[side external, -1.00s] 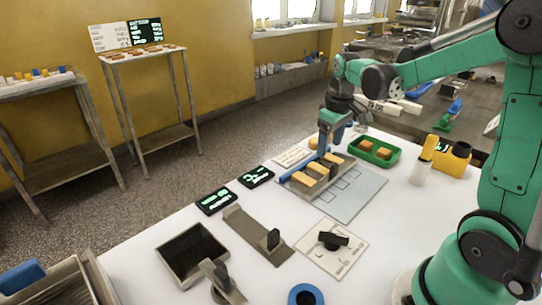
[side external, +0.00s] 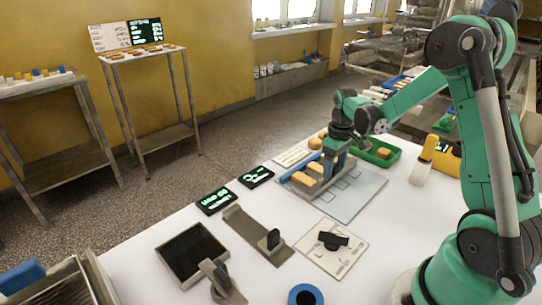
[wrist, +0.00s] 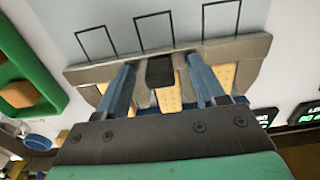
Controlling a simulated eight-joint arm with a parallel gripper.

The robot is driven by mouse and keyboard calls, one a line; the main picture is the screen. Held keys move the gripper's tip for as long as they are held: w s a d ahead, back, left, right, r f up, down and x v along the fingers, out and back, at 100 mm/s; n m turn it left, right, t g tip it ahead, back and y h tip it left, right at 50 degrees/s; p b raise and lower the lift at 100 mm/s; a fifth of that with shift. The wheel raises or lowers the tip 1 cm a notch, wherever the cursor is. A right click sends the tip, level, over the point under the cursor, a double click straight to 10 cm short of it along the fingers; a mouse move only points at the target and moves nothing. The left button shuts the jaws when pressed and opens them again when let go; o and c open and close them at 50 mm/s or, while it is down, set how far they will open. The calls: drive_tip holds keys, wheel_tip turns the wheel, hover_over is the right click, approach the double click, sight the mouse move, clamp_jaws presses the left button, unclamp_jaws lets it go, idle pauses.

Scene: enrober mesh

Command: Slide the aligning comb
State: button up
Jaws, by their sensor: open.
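The aligning comb (wrist: 225,50) is a grey bar with short teeth and a black grip block (wrist: 160,72) at its middle. Tan pieces (wrist: 168,99) lie in the gaps between its teeth. In the side view, tan pieces (side external: 303,179) sit in the comb beside a blue rail (side external: 284,177), on a pale board (side external: 362,197) with outlined rectangles. My gripper (wrist: 159,70) is open, its blue fingers on either side of the black block, with gaps visible. In the side view, my gripper (side external: 335,160) is low over the comb and hides part of it.
A green tray (side external: 397,151) with tan pieces stands behind right of the board. A yellow holder (side external: 447,160) and white bottle (side external: 421,172) are at the right. The outlined board area is clear.

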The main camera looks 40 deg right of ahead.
clamp_jaws()
idle(1.3)
